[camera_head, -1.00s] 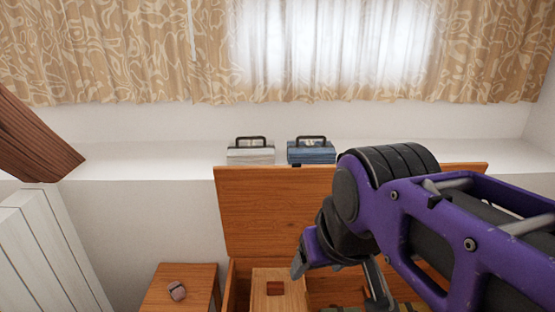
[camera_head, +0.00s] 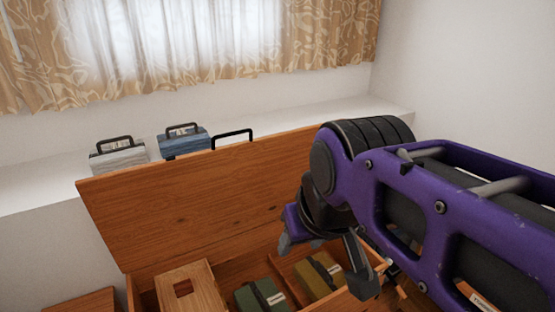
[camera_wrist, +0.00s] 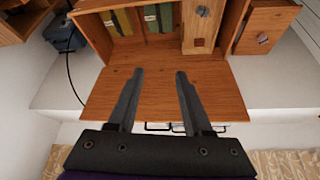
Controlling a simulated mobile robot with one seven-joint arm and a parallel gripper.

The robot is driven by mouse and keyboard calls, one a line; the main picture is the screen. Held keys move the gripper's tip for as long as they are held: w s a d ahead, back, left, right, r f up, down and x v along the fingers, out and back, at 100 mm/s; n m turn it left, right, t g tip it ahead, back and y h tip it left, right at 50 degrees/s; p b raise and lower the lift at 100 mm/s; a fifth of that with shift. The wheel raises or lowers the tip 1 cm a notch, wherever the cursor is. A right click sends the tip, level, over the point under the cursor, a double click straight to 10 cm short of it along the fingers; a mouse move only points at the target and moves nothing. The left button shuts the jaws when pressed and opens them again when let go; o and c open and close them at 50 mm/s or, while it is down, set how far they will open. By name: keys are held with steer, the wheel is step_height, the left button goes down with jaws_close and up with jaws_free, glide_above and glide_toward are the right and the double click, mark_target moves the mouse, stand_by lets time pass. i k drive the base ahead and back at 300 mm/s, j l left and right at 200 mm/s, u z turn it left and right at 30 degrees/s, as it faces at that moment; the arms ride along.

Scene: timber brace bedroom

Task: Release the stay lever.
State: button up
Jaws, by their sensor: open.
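The wooden chest (camera_head: 134,292) stands with its lid (camera_head: 200,200) raised. The lid also fills the middle of the wrist view (camera_wrist: 160,98), where the scene appears upside down. I cannot make out a stay lever in either view; my arm covers the chest's right side in the head view. My gripper (camera_head: 324,258) is open and empty, in front of the lid and over the right part of the chest in the head view. In the wrist view my gripper (camera_wrist: 160,73) has its fingers spread across the lid, with nothing between them.
Inside the chest are a green box (camera_head: 250,297), a yellow-brown box (camera_head: 318,277) and a wooden compartment (camera_head: 205,285) with a dark square patch. Grey (camera_head: 118,158) and blue (camera_head: 183,141) handled boxes stand on the ledge behind. A side table (camera_wrist: 262,22) holds a small grey object (camera_wrist: 262,38).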

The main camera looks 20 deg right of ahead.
mark_target(398, 289)
steer(key=k+z, duration=0.1)
steer(key=z, duration=1.1)
steer(key=i+j+z, duration=0.1)
steer(key=j+z, duration=0.35)
steer(key=l, duration=0.15)
